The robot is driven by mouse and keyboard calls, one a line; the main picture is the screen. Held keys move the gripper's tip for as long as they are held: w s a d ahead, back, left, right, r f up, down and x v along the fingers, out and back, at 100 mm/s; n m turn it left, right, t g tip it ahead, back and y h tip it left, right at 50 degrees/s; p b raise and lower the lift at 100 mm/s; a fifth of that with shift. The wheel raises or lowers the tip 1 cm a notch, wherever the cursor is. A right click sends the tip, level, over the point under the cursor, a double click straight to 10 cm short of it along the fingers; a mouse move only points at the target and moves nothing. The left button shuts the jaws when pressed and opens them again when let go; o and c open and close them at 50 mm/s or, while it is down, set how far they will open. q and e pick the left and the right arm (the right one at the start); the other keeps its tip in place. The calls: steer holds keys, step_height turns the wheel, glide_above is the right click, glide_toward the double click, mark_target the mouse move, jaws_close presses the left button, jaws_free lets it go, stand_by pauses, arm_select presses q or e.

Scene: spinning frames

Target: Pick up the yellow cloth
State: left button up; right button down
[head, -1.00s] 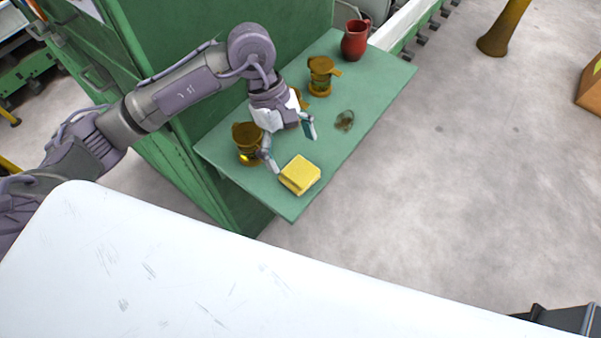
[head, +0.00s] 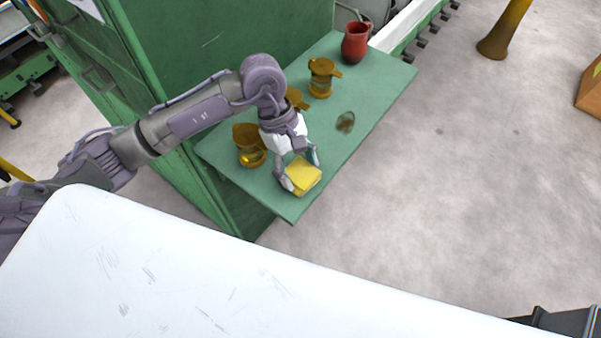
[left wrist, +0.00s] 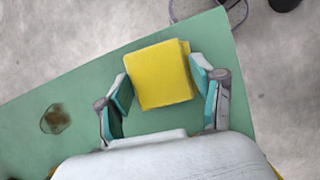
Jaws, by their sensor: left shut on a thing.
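The yellow cloth (head: 304,177) is a folded square at the near corner of the green shelf. My left gripper (head: 301,171) is down at it, with one finger on each side. In the left wrist view the cloth (left wrist: 160,75) lies between the two teal-padded fingers of the left gripper (left wrist: 160,92), and the gripper is shut on it. The cloth appears to be still at the shelf surface; whether it is lifted at all I cannot tell. My right gripper is not in view.
The green shelf (head: 345,155) also bears brown-gold pots (head: 250,150) (head: 321,80) close to my arm, a red jug (head: 355,42) at the back and a dark stain-like patch (head: 345,122). A green cabinet (head: 200,50) stands behind. Open floor lies to the right.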

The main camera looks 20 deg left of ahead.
mark_target(306, 176)
arm_select(q)
steer(key=shift+r+b, duration=0.4)
step_height(306, 176, up, 2)
steer(key=shift+w+r+b, duration=0.1)
steer(key=shift+r+b, duration=0.15)
steer(key=shift+b, duration=0.55)
steer(key=s+d+r+b, duration=0.3)
steer(key=s+d+r, duration=0.4)
steer(key=s, duration=0.2)
steer(key=shift+d+r+b, duration=0.3)
steer(key=shift+r+b, duration=0.05)
steer(key=shift+s, duration=0.1)
